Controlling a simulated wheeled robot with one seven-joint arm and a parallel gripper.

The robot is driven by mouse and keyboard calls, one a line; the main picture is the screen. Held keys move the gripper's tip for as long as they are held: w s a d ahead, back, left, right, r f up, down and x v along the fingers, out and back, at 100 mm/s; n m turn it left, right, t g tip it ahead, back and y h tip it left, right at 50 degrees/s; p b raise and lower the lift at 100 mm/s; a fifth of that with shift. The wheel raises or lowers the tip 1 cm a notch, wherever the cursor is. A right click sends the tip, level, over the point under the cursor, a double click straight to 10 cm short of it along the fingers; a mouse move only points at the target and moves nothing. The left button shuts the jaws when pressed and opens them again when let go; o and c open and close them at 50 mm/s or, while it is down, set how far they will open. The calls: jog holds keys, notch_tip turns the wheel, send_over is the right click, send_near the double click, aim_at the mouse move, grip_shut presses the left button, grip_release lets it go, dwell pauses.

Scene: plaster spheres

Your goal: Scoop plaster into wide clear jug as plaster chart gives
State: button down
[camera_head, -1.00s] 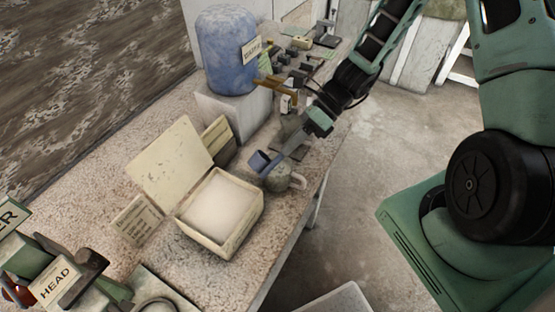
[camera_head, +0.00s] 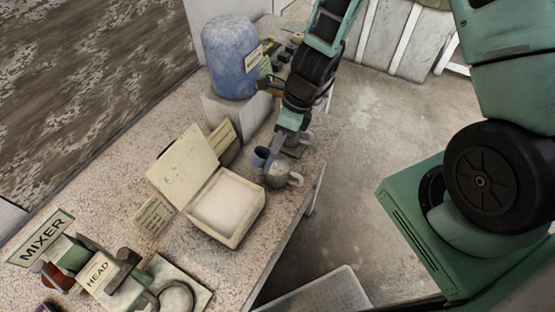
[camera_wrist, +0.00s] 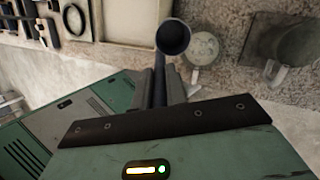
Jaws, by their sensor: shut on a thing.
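My gripper (camera_wrist: 160,88) is shut on the handle of a dark blue scoop (camera_wrist: 173,37). In the wrist view the scoop's round cup looks dark inside, with no white plaster visible. In the head view the scoop (camera_head: 261,157) is at the upper left of a wide greyish clear jug (camera_head: 277,177); whether they touch is unclear. The jug also shows in the wrist view (camera_wrist: 204,46), right of the scoop. An open-lidded box (camera_head: 247,225) holds white plaster (camera_head: 226,203), left of and below the jug.
A blue barrel (camera_head: 230,60) stands on a pale block at the back. A mixer sign (camera_head: 42,238) and mixer parts with a "HEAD" label (camera_head: 97,270) are at the lower left. A darker handled vessel (camera_wrist: 283,42) is right in the wrist view. The bench edge runs right of the jug.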

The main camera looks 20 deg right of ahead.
aim_at(270, 157)
jog(key=shift+s+a+r+h+p, duration=0.1)
jog(key=shift+a+r+h+p, duration=0.35)
jog(key=shift+p, duration=0.5)
jog(key=shift+a+r+h+p, duration=0.2)
jog(key=shift+r+h+p, duration=0.3)
jog(key=shift+p, duration=0.45)
jog(key=shift+s+a+f+h, duration=0.1)
jog(key=shift+a+h, duration=0.1)
jog(key=shift+h, duration=0.05)
jog(key=shift+a+r+h+p, duration=0.25)
jog(key=shift+r+h+p, duration=0.05)
jog(key=shift+h+p, duration=0.15)
jog(key=shift+s+a+h, duration=0.1)
jog(key=shift+a+h, duration=0.15)
jog(key=shift+h, duration=0.2)
jog(key=shift+a+r+t, duration=0.2)
jog(key=shift+r+t, duration=0.1)
jog(key=shift+r, duration=0.1)
